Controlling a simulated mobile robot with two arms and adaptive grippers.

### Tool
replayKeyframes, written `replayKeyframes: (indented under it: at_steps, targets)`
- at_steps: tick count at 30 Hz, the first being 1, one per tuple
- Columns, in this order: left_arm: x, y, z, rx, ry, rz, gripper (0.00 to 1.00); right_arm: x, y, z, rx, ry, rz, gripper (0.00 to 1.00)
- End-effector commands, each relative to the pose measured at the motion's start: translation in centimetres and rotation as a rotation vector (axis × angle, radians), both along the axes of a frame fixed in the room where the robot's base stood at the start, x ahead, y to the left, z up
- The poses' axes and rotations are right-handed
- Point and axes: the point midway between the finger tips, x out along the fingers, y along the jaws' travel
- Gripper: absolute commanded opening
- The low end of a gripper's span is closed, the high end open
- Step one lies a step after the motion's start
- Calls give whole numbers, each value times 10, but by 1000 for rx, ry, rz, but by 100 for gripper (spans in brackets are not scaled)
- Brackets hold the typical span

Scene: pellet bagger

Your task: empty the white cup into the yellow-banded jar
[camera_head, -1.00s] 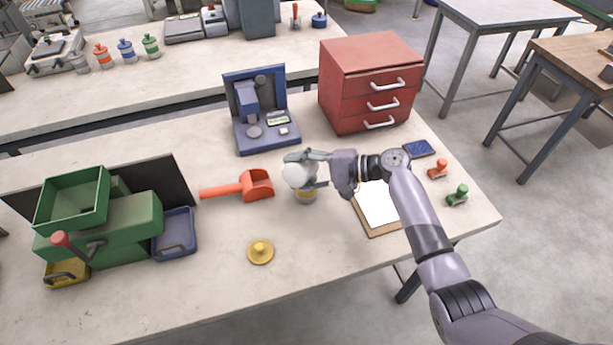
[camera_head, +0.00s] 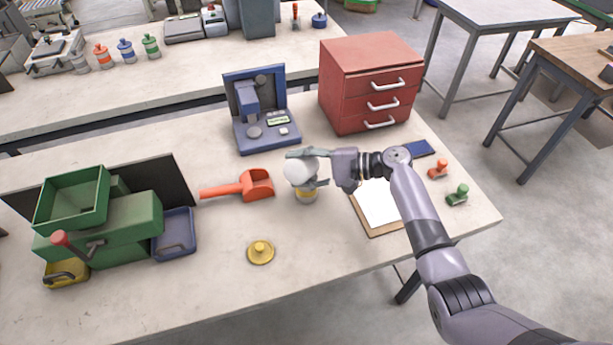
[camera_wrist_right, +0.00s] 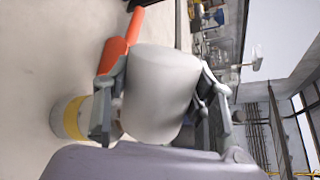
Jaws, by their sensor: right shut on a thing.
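The white cup (camera_head: 299,172) is held in my right gripper (camera_head: 308,168), above the yellow-banded jar (camera_head: 306,195). In the right wrist view the cup (camera_wrist_right: 160,92) fills the space between the two fingers (camera_wrist_right: 160,105), which are shut on its sides. The cup looks tilted in the head view. The jar (camera_wrist_right: 72,118) stands upright on the bench, partly hidden by the gripper and cup. I cannot see the inside of the cup or jar, or any pellets falling. A yellow round lid with a knob (camera_head: 260,252) lies on the bench in front. My left gripper is out of view.
An orange scoop (camera_head: 240,188) lies left of the jar. A blue machine (camera_head: 262,112) and a red drawer cabinet (camera_head: 368,85) stand behind. A clipboard (camera_head: 378,208) lies under my right arm.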

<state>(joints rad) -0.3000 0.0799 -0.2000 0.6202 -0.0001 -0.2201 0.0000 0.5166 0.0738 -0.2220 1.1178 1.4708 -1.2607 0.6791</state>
Motion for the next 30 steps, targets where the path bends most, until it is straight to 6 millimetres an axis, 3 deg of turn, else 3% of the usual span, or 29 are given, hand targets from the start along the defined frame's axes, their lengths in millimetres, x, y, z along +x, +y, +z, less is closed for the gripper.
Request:
replayKeyframes:
  at_steps: [30]
  targets:
    - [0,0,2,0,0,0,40,-2,0,2,1,1,1,20]
